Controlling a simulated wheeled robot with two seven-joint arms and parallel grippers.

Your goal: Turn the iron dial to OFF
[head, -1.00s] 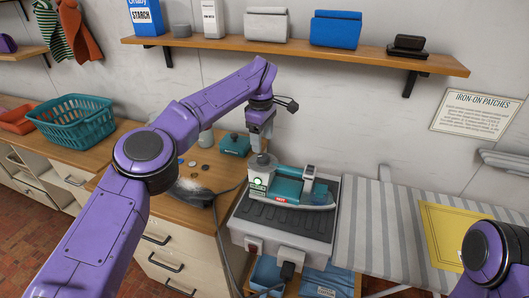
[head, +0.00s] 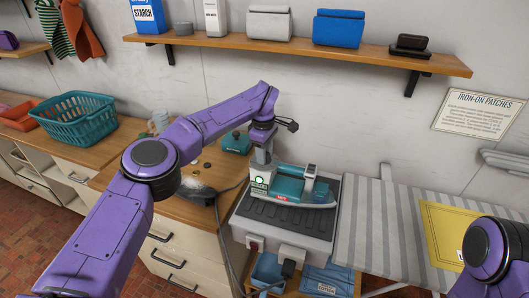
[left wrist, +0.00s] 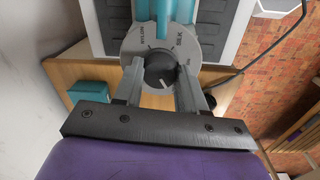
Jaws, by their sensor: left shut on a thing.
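The teal and grey iron (head: 289,188) lies on a grey ribbed stand, with a green light and a red label showing. In the left wrist view its round grey dial plate (left wrist: 139,46) bears NYLON and SILK. The black dial knob (left wrist: 159,68) at its centre has a white mark towards the lower right. OFF cannot be read. My left gripper (left wrist: 160,84) is shut on the knob, one finger on each side. In the head view the left gripper (head: 263,163) points down at the iron's left end and hides the knob. My right gripper is out of view.
The stand (head: 275,223) has a plug and cord at its front. A striped ironing board (head: 375,230) lies right, a teal box (head: 236,143) behind left. A wooden shelf (head: 300,48) with boxes hangs above. A teal basket (head: 75,120) is far left.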

